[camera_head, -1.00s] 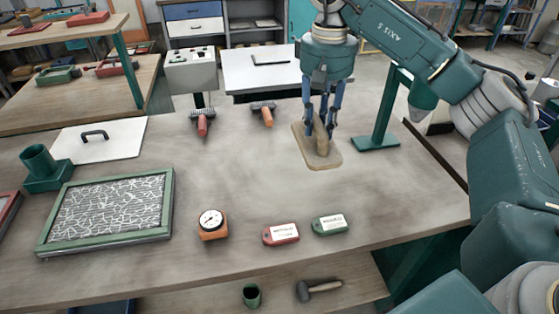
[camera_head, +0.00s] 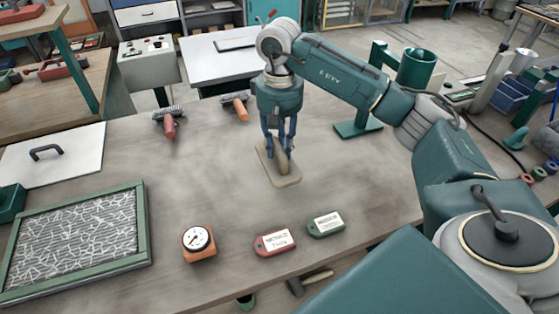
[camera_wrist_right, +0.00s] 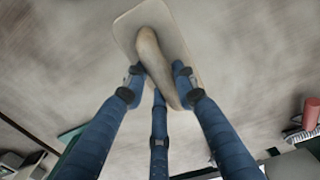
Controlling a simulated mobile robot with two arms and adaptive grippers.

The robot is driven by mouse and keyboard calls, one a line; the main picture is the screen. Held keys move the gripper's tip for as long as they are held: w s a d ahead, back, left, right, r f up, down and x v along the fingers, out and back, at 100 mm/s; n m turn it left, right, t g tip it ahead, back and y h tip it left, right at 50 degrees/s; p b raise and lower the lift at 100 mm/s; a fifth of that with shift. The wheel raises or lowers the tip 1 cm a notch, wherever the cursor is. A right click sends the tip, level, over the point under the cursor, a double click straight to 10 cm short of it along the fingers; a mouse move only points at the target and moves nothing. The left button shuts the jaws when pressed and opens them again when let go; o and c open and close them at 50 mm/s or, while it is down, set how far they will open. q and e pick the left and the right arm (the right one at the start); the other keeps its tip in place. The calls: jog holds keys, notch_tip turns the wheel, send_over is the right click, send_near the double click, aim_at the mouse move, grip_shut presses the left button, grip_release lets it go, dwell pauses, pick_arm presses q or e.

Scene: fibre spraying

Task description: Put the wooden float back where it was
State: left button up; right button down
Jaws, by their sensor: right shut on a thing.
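The wooden float (camera_head: 287,181) is a tan flat board with a raised brown handle. It appears to lie flat on the workbench (camera_head: 215,215), right of the two brushes. My right gripper (camera_head: 281,150) comes down on it from above, its blue fingers shut on the handle. In the right wrist view the float (camera_wrist_right: 185,20) shows at the top, with its handle between the fingertips of the gripper (camera_wrist_right: 160,75). Whether its underside touches the bench is hard to tell. My left gripper is not in view.
Two brushes, one red-handled (camera_head: 169,125) and one orange-handled (camera_head: 240,111), lie behind to the left. A green stand (camera_head: 358,127) is close on the right. A gauge (camera_head: 197,240), red tag (camera_head: 274,242), green tag (camera_head: 325,224) and framed panel (camera_head: 75,240) are nearer. The middle bench is clear.

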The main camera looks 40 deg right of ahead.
jog(key=shift+s+f, duration=0.1)
jog(key=shift+f, duration=0.7)
notch_tip(320, 180, down, 4)
jog(key=shift+r+p, duration=0.1)
jog(key=shift+p, duration=0.4)
jog(key=shift+f, duration=0.25)
jog(key=c, duration=1.6)
grip_release()
jog(key=shift+o, duration=1.1)
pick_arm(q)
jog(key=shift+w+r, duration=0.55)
pick_arm(e)
jog(key=shift+r, duration=0.1)
